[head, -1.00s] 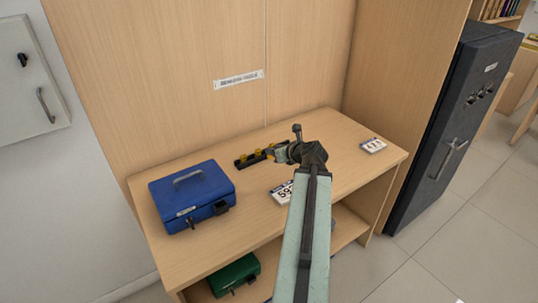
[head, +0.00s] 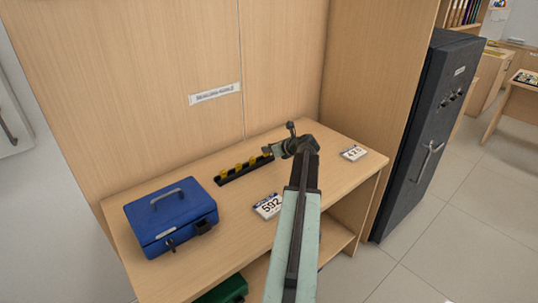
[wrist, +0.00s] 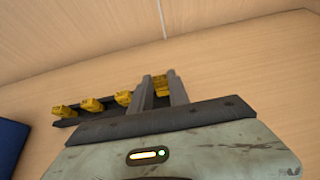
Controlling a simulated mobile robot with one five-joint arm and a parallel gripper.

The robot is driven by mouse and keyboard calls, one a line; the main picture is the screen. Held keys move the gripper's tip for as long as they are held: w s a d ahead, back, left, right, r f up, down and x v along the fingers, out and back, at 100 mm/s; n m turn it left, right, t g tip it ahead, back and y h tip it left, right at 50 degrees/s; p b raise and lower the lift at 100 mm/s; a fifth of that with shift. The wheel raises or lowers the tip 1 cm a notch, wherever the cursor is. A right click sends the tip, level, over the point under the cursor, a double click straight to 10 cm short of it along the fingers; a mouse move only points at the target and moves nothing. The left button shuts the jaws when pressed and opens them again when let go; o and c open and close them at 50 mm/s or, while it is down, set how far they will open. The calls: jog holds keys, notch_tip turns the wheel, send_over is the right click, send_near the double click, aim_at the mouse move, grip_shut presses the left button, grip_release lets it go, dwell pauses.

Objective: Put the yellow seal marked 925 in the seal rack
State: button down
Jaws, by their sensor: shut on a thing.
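The black seal rack (head: 234,177) lies on the wooden counter near the back panel, with several yellow seals standing along it. The wrist view shows the rack (wrist: 68,123) with seals (wrist: 92,104) left of my gripper. My gripper (head: 270,153) is at the rack's right end in the head view. In the wrist view its two dark fingers (wrist: 162,88) are shut on a yellow seal (wrist: 161,80). The fingers partly hide this seal, and its number cannot be read. I cannot tell whether it touches the rack.
A blue cash box (head: 165,230) stands left on the counter. A card reading 592 (head: 268,206) lies at the front, and another number card (head: 354,153) lies to the right. A green box (head: 225,290) is on the shelf below. A dark safe (head: 425,150) stands right.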

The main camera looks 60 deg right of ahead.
notch_tip(320, 180, down, 2)
jog(key=shift+f+b, duration=0.15)
jog(key=shift+b, duration=0.25)
jog(key=shift+w+a+r, duration=0.15)
jog(key=shift+r, duration=0.05)
jog(key=shift+f, duration=0.15)
jog(key=c, duration=1.3)
grip_release()
jog(key=shift+o, duration=0.2)
